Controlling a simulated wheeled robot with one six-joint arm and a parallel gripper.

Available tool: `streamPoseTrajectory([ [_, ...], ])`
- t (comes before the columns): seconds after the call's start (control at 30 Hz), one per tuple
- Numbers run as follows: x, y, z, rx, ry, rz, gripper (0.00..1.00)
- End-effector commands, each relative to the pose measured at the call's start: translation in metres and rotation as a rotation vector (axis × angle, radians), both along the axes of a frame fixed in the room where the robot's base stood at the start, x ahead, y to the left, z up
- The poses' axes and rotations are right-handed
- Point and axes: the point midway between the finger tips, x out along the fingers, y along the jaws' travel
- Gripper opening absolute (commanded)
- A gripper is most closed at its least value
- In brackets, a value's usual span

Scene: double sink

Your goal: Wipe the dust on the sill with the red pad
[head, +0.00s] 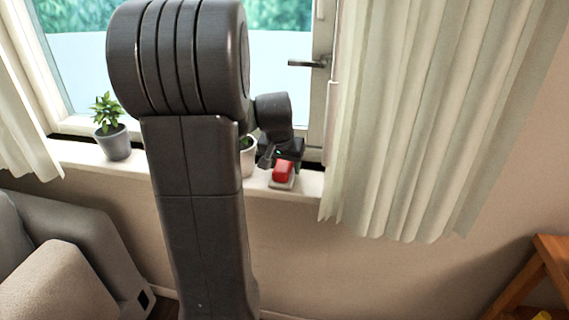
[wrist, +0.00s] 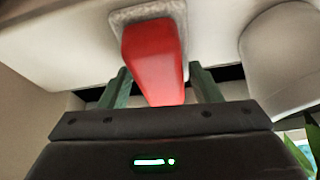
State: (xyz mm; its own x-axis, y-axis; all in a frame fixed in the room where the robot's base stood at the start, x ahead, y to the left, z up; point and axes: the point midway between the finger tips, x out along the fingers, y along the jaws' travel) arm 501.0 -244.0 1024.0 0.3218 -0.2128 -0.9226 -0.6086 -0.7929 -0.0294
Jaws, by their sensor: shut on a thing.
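The red pad (head: 283,171) is a red block with a pale grey base. It is at the right part of the white window sill (head: 311,184) in the head view. In the wrist view the red pad (wrist: 150,55) stands between the two fingers of my gripper (wrist: 163,88), with its grey base (wrist: 128,15) against the pale sill surface (wrist: 60,40). My gripper (head: 270,160) is shut on the red block. I cannot make out dust on the sill; my arm hides the sill's middle.
A grey potted plant (head: 116,142) stands on the sill at left. A pale pot (head: 248,160) is close to my gripper, partly hidden by my arm; it also shows in the wrist view (wrist: 285,60). A curtain (head: 400,120) hangs at right. A grey sofa (head: 70,250) is below left.

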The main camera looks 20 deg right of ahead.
Motion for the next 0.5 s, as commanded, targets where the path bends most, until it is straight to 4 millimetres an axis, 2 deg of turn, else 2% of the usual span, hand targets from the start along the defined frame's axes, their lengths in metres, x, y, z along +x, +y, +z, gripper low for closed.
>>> streamPoseTrajectory([
  [0.5,0.0,0.0,0.048,-0.001,-0.001,0.0,0.24],
])
